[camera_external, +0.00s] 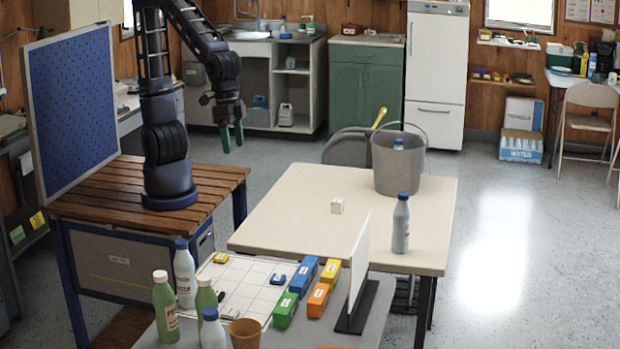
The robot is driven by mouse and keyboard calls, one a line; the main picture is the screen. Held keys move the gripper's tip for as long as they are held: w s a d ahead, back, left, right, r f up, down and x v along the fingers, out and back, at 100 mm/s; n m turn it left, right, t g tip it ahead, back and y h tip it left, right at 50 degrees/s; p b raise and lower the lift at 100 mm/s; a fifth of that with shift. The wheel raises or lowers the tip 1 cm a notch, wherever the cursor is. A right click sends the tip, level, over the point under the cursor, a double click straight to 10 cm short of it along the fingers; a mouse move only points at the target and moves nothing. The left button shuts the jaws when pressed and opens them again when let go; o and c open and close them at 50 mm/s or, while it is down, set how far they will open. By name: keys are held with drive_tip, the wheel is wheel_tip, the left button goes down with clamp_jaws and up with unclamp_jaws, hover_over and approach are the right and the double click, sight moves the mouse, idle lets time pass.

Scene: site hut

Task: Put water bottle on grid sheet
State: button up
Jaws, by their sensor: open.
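The white grid sheet (250,290) lies on the front grey table, with small blue, yellow and dark items on it. A pale water bottle with a blue cap (401,226) stands upright on the beige table, near its right edge. Another blue-capped bottle (398,144) shows its top inside the grey bucket. Blue-capped bottles also stand at the sheet's left edge (185,278) and in front (212,332); I cannot tell whether their bases touch the sheet. My gripper (232,144) is open and empty, pointing down in the air, left of and behind the beige table.
A bucket (384,170) and small white cube (337,205) sit on the beige table (290,220). Two green bottles (165,308), a brown cup (245,334), several coloured blocks (304,278) and an upright white panel (359,265) crowd the sheet. The beige table's front middle is clear.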

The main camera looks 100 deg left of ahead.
drive_tip(key=s+a+r+t, duration=0.1)
drive_tip(key=s+a+r, duration=0.1)
drive_tip(key=a, duration=0.5)
drive_tip(key=s+a+r+t, duration=0.1)
drive_tip(key=s+a+r, duration=0.1)
drive_tip(key=s+a, duration=0.2)
drive_tip(key=s+a+r+t+y, duration=0.1)
drive_tip(key=s+a, duration=0.3)
drive_tip(key=a, duration=0.7)
drive_tip(key=shift+r, duration=0.9)
